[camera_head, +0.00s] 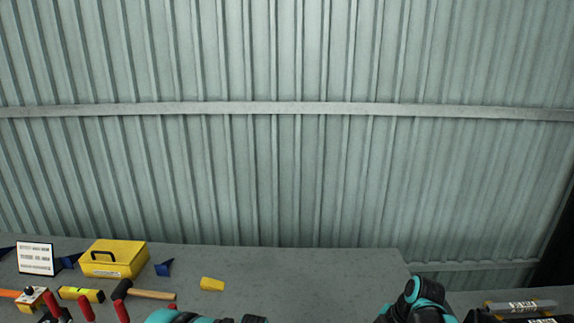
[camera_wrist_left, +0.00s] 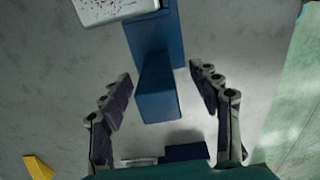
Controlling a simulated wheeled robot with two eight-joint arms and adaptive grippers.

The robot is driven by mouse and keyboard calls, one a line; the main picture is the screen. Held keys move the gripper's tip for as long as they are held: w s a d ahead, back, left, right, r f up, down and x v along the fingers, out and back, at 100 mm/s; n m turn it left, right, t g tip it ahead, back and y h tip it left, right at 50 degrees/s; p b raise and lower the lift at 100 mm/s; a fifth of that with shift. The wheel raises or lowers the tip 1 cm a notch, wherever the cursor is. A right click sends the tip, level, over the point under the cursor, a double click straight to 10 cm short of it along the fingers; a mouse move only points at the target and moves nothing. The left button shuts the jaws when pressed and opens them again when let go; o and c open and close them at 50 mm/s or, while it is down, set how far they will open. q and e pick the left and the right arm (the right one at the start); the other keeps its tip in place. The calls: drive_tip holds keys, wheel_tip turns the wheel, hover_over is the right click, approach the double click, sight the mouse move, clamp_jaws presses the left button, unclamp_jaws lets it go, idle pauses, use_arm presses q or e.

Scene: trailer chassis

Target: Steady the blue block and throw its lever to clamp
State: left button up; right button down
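In the left wrist view a blue block (camera_wrist_left: 158,95) stands on a grey surface, with a longer blue part running up behind it. My left gripper (camera_wrist_left: 161,72) is open, with one finger on each side of the blue block and a visible gap at both sides. No lever can be made out clearly. A second dark blue piece (camera_wrist_left: 185,152) shows low between the finger bases, partly hidden by the gripper. In the head view only parts of my arms show at the bottom edge. My right gripper is not seen.
A white speckled plate (camera_wrist_left: 115,8) touches or overlaps the blue part at the top. The bench holds a yellow toolbox (camera_head: 113,259), a hammer (camera_head: 150,294), a level (camera_head: 81,294), a yellow piece (camera_head: 212,284) and a white card (camera_head: 35,258). The bench's back middle (camera_head: 300,268) is clear.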

use_arm(q)
drive_tip(key=shift+r, duration=0.1)
drive_tip(key=shift+r+p, duration=2.35)
drive_tip(key=shift+r, duration=1.6)
drive_tip(key=o, duration=0.6)
drive_tip(key=shift+c, duration=0.2)
wheel_tip(320, 180, up, 12)
drive_tip(key=shift+s+f, duration=0.1)
